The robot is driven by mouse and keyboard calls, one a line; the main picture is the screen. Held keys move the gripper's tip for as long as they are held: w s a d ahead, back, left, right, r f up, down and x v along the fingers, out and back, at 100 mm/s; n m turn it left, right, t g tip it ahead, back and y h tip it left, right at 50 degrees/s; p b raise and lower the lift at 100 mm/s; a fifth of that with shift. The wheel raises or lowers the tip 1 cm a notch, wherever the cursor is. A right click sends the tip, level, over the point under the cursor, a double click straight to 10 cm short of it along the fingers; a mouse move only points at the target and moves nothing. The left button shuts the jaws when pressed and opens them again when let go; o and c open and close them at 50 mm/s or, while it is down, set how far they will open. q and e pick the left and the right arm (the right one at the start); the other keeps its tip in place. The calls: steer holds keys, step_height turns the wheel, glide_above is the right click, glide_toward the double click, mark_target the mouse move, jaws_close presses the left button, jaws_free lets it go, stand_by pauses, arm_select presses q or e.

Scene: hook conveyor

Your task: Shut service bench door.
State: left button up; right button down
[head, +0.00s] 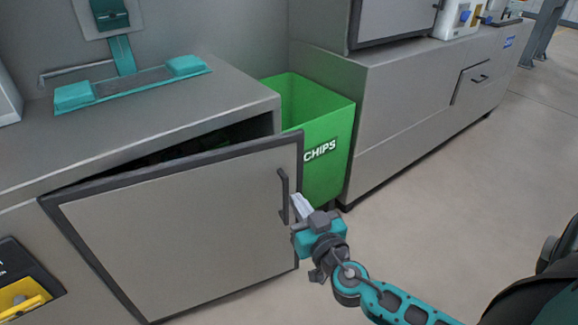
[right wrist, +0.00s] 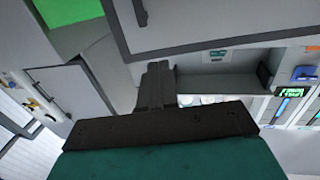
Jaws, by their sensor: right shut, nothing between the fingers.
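The service bench door (head: 180,225) is a grey panel with a dark frame, partly open, its free edge on the right standing out from the bench (head: 190,110). A dark gap shows above its top edge. A dark vertical handle (head: 283,195) sits near the free edge. My right gripper (head: 299,204) is shut and empty beside the handle, close to the free edge; I cannot tell whether it touches the door. In the right wrist view the shut fingers (right wrist: 157,88) point towards the door panel (right wrist: 200,22). My left gripper is not in view.
A green CHIPS bin (head: 325,155) stands just behind the door's free edge, between the bench and another grey cabinet (head: 400,120). A teal fixture (head: 130,88) sits on the bench top. The floor (head: 440,190) to the right is clear.

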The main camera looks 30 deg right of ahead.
steer(key=p, duration=0.2)
glide_toward(270, 160)
steer(key=w, duration=0.5)
steer(key=shift+d+r, duration=0.1)
steer(key=shift+d, duration=0.25)
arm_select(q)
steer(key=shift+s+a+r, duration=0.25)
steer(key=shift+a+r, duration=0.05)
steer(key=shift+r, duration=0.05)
arm_select(e)
steer(key=shift+w+d, duration=0.15)
steer(key=shift+w, duration=0.75)
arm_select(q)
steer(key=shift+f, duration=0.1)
